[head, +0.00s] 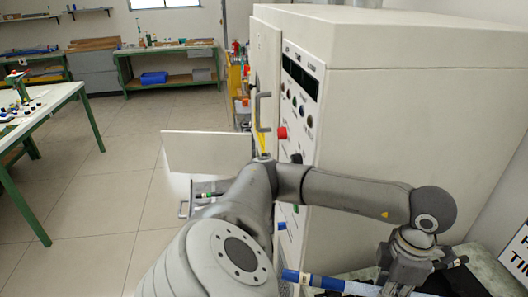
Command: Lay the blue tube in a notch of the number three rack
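A blue tube (325,283) with a pale section lies at the bottom edge of the head view, right of centre. It runs toward my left gripper (398,285), whose arm rises from the bottom and bends over to the right. The gripper points down, and its fingertips are cut off or hidden at the bottom edge. I cannot tell whether it is open or shut on the tube. No rack marked three can be made out. My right gripper is not in view.
A large cream cabinet (420,110) with knobs and a red button stands close behind my arm. Its low door or panel (205,152) sticks out left. A dark short rod-like piece (452,263) lies right of the gripper. A white table (40,105) stands left, with open floor between.

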